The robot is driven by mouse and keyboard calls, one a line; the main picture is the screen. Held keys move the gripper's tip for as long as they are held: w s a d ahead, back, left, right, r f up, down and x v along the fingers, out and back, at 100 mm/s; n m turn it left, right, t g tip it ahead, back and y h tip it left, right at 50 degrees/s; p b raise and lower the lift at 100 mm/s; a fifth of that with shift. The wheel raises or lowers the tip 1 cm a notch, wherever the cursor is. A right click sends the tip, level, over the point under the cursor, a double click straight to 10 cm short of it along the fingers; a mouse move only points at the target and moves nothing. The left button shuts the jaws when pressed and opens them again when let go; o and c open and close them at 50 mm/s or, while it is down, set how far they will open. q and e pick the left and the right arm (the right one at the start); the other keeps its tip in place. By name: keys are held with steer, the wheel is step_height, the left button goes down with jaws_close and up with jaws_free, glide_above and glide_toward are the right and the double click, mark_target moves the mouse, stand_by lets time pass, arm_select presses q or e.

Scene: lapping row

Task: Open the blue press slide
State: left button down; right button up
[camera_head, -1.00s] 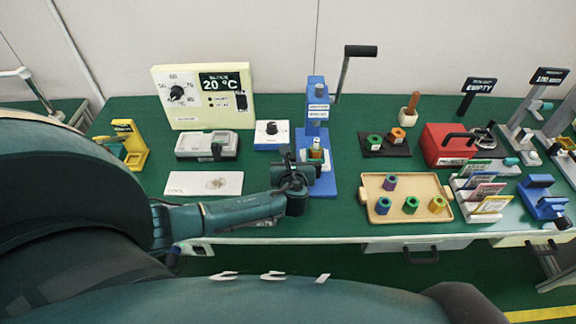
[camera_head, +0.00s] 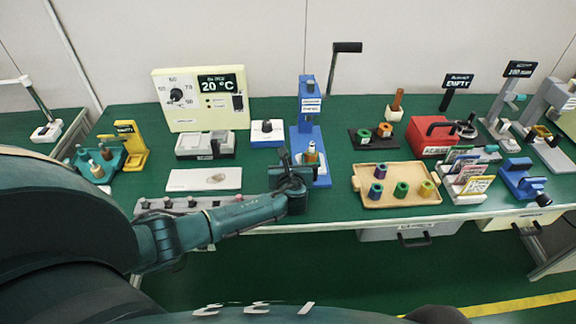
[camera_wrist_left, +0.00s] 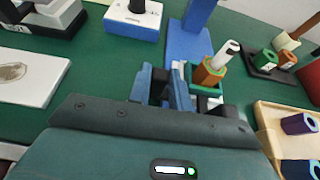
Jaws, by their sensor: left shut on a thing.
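The blue press (camera_head: 311,105) stands mid-table, with a tall crank with a black handle beside its column. Its blue base also shows in the left wrist view (camera_wrist_left: 188,47). A green holder (camera_wrist_left: 207,90) in front of the column carries an orange piece (camera_wrist_left: 209,72) with a white, dark-tipped pin standing in it. My left gripper (camera_head: 292,172) is low at the press's front left, beside this holder. In the left wrist view its fingers (camera_wrist_left: 164,88) are shut on a part at the press slide; the gripped part is mostly hidden. My right gripper is not in view.
A wooden tray (camera_head: 405,203) with coloured nuts lies to the right. A white plate (camera_head: 188,180) and a row of dark knobs lie left, near my forearm. A white box with a black knob (camera_head: 267,133) stands behind left. Green table shows between them.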

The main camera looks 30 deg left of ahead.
arm_select(q)
steer(key=c, duration=1.3)
jaws_free()
steer(key=p+v, duration=0.1)
steer(key=v, duration=1.2)
